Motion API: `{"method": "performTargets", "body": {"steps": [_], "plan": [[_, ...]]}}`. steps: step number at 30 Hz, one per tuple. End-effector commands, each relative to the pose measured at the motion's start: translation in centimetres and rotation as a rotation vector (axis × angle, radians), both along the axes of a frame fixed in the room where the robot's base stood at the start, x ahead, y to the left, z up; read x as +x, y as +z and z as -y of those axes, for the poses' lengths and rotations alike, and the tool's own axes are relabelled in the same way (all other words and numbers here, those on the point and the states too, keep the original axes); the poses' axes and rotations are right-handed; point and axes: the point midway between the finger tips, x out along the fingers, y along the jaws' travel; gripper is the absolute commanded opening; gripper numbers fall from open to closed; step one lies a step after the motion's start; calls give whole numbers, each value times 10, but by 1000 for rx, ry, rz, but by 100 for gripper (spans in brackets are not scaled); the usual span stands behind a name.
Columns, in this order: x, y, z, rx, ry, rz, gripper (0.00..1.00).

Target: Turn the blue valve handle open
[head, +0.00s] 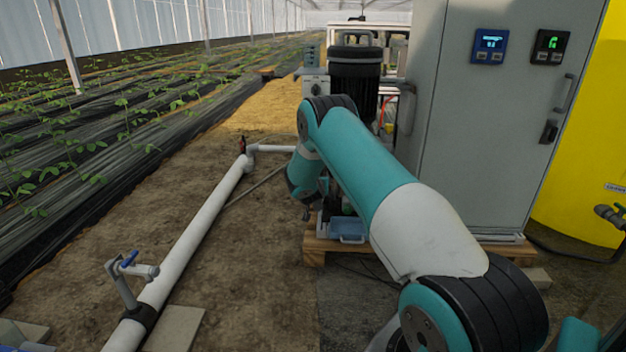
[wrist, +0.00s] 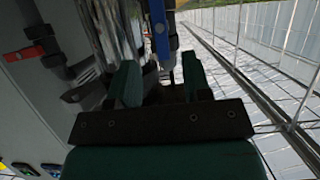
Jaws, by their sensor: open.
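In the wrist view a blue valve handle (wrist: 158,20) stands upright in the picture beyond my gripper (wrist: 160,65). It lies roughly in line with the gap between the two green-tipped fingers, which are apart with nothing held. I see no contact between the fingers and the handle. In the head view my gripper (head: 307,212) hangs low in front of the skid, small and partly hidden by my arm.
A grey control cabinet (head: 490,130) stands right of my arm, with a yellow tank (head: 585,150) beyond. A dark pump motor (head: 354,85) stands behind my arm on a wooden pallet (head: 314,250). A white pipe (head: 205,218) crosses the bare soil at left.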

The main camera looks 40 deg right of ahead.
Motion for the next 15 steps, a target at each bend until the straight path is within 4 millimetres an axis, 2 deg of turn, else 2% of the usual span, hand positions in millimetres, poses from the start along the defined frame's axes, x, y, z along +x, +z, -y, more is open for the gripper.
{"method": "performTargets", "body": {"steps": [1, 6, 10, 15], "plan": [[-7, 10, -10, 1, 3, -4, 45], [-30, 23, -37, 1, 3, -4, 45], [-43, 30, -52, -1, 2, -2, 45], [-52, 33, -61, 1, 0, -1, 45]]}}
